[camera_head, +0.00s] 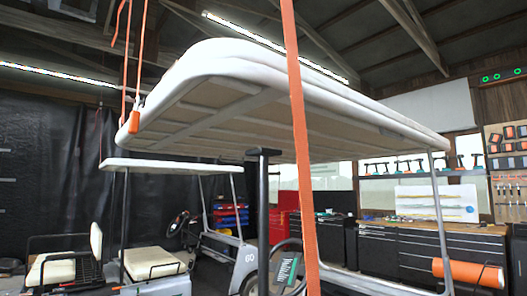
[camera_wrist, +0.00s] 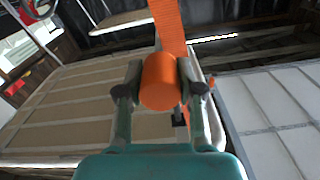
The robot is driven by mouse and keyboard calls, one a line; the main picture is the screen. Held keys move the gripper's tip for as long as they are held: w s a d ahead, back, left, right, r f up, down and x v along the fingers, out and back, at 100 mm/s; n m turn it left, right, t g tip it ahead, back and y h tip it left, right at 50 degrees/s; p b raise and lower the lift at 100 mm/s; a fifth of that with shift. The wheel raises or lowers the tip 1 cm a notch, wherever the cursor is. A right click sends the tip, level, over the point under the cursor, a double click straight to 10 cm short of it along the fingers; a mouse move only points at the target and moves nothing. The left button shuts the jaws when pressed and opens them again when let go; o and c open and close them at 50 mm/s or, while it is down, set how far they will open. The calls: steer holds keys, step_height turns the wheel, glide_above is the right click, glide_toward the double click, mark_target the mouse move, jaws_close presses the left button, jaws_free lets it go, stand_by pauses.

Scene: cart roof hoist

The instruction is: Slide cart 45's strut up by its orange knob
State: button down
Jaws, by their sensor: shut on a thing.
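In the wrist view my gripper (camera_wrist: 162,88) has its two fingers closed on the sides of the orange knob (camera_wrist: 159,84), a short cylinder seen end-on. An orange strap (camera_wrist: 167,22) runs up behind the knob, in front of the pale ribbed underside of a roof. The strut behind the knob is hidden. In the head view a white cart roof (camera_head: 235,70) fills the middle, tilted in the picture. A black post with a short flat top (camera_head: 264,200) stands under it; I cannot tell whether this is the strut. My gripper does not show clearly there, and no number 45 is readable.
A wide orange strap (camera_head: 298,130) hangs close in front of the roof. Thinner orange straps reach an orange piece (camera_head: 133,122) at the roof's left corner. Cart 60 (camera_head: 220,250) stands behind on the left. Black tool cabinets (camera_head: 420,250) and an orange cylinder (camera_head: 468,272) are at the right.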

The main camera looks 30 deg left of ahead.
steer(key=shift+r, duration=0.1)
steer(key=shift+r, duration=5.8)
steer(key=shift+f, duration=0.1)
steer(key=shift+c, duration=1.6)
jaws_free()
